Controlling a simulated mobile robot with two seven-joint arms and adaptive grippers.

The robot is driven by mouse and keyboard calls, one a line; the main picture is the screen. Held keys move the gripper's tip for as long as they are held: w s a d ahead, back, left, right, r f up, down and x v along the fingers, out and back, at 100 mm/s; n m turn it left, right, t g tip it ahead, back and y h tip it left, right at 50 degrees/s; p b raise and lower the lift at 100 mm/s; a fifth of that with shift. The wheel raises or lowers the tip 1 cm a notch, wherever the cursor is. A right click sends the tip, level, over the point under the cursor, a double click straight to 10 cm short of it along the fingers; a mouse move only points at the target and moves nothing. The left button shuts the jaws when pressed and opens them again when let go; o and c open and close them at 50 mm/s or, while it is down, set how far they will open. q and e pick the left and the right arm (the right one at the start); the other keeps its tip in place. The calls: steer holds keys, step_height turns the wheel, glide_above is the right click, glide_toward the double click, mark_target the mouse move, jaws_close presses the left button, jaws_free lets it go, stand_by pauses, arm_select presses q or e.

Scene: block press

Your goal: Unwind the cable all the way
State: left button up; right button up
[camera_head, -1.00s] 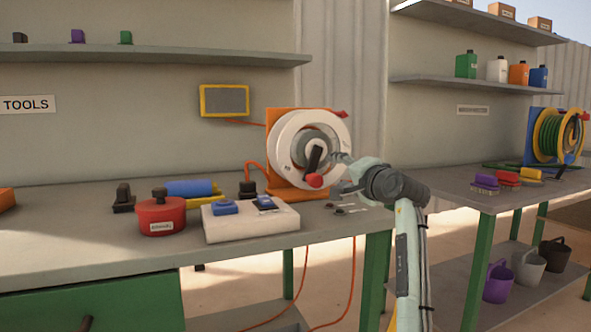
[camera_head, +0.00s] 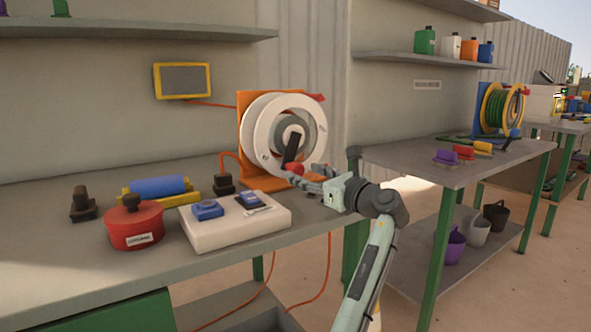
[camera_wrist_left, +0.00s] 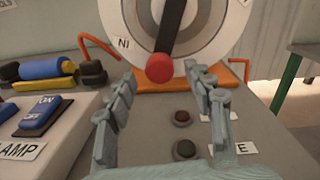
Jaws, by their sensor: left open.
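The cable reel (camera_head: 262,138) is a white drum on an orange stand, at the back of the bench in the head view. Its black crank handle (camera_head: 291,148) slants down to a red knob (camera_head: 296,168) at the low front of the disc. The handle (camera_wrist_left: 172,24) and knob (camera_wrist_left: 159,68) also show in the left wrist view. My left gripper (camera_head: 303,173) is open, with its fingers (camera_wrist_left: 160,76) one to each side below the knob in the wrist view. I cannot tell whether they touch it. Orange cable (camera_head: 329,262) hangs below the bench. My right gripper is not in view.
A white switch box (camera_head: 235,228), red pot (camera_head: 134,226) and blue roller (camera_head: 158,187) stand left of the reel. Two round buttons (camera_wrist_left: 185,149) lie below the gripper. A second bench (camera_head: 400,163) with a green-hose reel (camera_head: 498,108) stands right.

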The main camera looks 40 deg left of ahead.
mark_target(299, 171)
arm_select(q)
steer(key=shift+x, duration=2)
jaws_close()
